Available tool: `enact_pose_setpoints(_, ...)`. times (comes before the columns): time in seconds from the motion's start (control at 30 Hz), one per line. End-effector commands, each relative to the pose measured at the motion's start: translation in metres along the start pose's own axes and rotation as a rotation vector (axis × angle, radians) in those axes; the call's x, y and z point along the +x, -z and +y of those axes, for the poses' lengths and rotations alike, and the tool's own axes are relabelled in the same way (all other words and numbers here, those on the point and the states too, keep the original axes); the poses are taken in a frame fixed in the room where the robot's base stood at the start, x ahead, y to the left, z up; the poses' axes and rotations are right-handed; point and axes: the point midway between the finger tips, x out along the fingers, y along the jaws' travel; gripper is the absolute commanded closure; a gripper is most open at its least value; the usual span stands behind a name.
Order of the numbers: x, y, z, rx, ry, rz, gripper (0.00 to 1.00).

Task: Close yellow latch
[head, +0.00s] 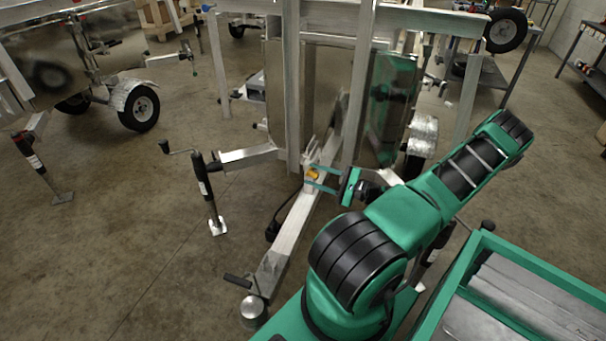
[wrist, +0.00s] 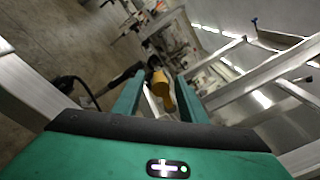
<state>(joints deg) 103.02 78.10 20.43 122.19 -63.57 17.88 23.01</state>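The yellow latch (head: 313,174) is a small yellow piece on the aluminium trailer's tongue (head: 290,228), close to the upright frame. In the wrist view the yellow latch (wrist: 162,88) appears between the two green fingers of my gripper (wrist: 158,92). In the head view my gripper (head: 316,180) reaches in from the right, with its fingertips at the latch. The fingers are apart, with visible gaps beside the latch. Whether either finger touches it I cannot tell.
A jack (head: 207,190) with a crank handle stands left of the tongue. The hitch coupler (head: 252,307) is at the tongue's front end. Upright aluminium posts (head: 292,90) rise just behind the latch. A black cable (head: 276,222) hangs beside the tongue.

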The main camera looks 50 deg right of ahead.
Motion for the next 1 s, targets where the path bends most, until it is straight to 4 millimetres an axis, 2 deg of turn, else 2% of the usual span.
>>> enact_pose_setpoints(0.1, 0.019, -0.001, 0.0, 0.0, 0.0, -0.002, 0.62)
enact_pose_setpoints(0.3, 0.036, 0.0, 0.0, 0.0, 0.0, -0.001, 0.62)
enact_pose_setpoints(0.67, 0.04, 0.0, 0.0, 0.0, 0.0, 0.0, 0.62)
enact_pose_setpoints(0.8, 0.04, 0.0, 0.0, 0.0, 0.0, 0.0, 0.95)
enact_pose_setpoints(0.83, 0.04, 0.0, 0.0, 0.0, 0.0, 0.0, 1.0)
enact_pose_setpoints(1.0, 0.039, -0.001, 0.001, 0.003, 0.0, 0.002, 1.0)
